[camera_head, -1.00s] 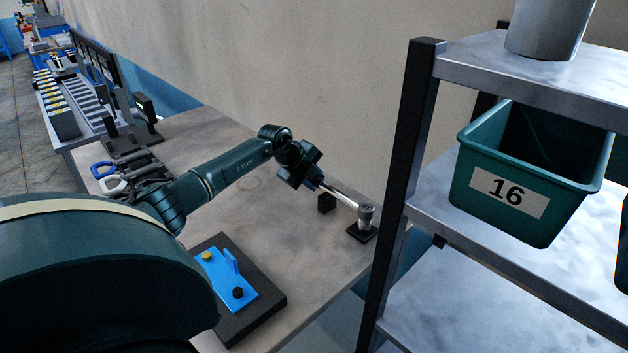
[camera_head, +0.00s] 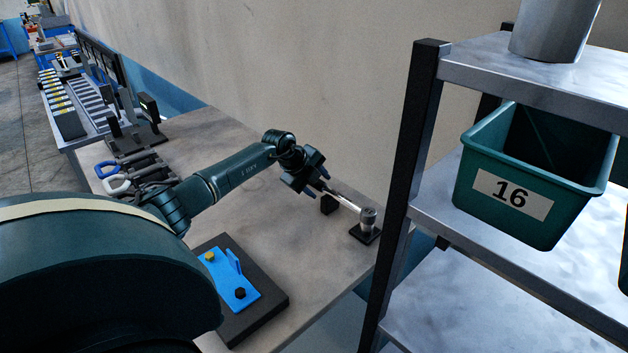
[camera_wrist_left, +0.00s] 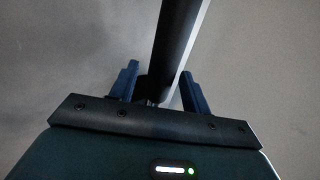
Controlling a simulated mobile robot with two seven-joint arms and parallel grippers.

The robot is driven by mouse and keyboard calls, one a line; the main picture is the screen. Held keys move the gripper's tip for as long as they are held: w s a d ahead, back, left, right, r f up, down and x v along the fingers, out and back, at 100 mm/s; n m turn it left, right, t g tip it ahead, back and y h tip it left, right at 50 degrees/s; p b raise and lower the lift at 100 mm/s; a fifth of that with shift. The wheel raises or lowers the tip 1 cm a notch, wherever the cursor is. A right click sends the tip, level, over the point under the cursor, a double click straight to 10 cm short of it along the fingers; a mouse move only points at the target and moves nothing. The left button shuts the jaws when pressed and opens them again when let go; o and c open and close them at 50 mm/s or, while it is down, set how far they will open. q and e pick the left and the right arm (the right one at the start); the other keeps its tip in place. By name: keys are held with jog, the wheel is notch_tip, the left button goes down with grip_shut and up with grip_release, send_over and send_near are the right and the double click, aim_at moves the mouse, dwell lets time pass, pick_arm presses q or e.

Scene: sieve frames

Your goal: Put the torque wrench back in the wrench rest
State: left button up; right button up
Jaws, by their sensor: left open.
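The torque wrench (camera_head: 345,201) has a bright metal shaft and a round head at its right end. It lies along the wrench rest, two black supports on the table: a block (camera_head: 329,205) under the shaft and a square foot (camera_head: 364,235) below the head. Whether it fully touches both is too small to tell. My left gripper (camera_head: 314,181) is at the wrench's handle end, which it largely hides in the head view. In the left wrist view the dark handle (camera_wrist_left: 172,50) runs between the open fingers (camera_wrist_left: 160,88), with a gap at the left finger. My right gripper is out of view.
A metal shelf (camera_head: 425,200) with a green bin (camera_head: 515,200) marked 16 stands right of the table. A black base with a blue plate (camera_head: 230,280) lies near my arm. A wall stands behind.

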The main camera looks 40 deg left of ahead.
pick_arm(q)
jog(key=b+v, duration=0.2)
jog(key=v, duration=1)
jog(key=shift+r, duration=0.2)
